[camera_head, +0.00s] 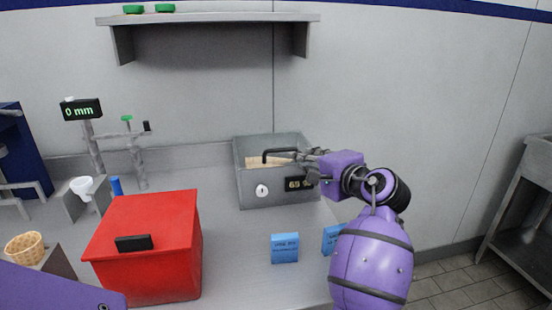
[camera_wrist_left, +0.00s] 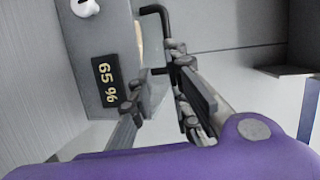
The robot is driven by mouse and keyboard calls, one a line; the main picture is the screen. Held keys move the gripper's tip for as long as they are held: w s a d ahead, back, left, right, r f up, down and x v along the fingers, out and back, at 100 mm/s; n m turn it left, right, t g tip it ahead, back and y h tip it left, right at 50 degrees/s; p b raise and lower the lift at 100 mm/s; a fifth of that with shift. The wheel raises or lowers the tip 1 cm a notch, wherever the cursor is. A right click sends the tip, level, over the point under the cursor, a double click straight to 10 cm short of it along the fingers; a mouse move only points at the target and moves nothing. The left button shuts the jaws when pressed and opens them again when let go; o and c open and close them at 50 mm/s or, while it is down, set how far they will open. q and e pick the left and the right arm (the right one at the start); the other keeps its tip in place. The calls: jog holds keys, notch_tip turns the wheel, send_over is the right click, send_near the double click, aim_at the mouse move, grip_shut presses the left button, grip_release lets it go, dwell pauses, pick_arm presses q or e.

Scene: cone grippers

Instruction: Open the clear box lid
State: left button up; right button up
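A grey box (camera_head: 265,188) with a display reading about 65 % stands at the back middle of the counter. Its top looks see-through, with something beige inside; the clear lid's outline is hard to make out. A black bar handle (camera_head: 278,152) sits over the top. In the left wrist view the box (camera_wrist_left: 92,50) and the handle (camera_wrist_left: 168,38) are close up. My left gripper (camera_head: 308,164) is at the box's right side, by the handle's end. Its fingers (camera_wrist_left: 160,72) are apart, with the handle's near end about between them; contact cannot be told. My right gripper is out of view.
A red bin (camera_head: 150,235) stands at the front left. Blue blocks (camera_head: 285,248) stand in front of the box. A measuring stand (camera_head: 90,140), white funnel (camera_head: 82,187) and wicker basket (camera_head: 25,248) are at left. A shelf (camera_head: 210,22) hangs above the box.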

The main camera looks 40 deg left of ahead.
aim_at(285, 151)
pick_arm(q)
jog(key=shift+g, duration=0.7)
jog(key=a, duration=0.2)
jog(key=w+a, duration=0.1)
jog(key=a, duration=0.5)
jog(key=shift+w, duration=0.2)
grip_shut()
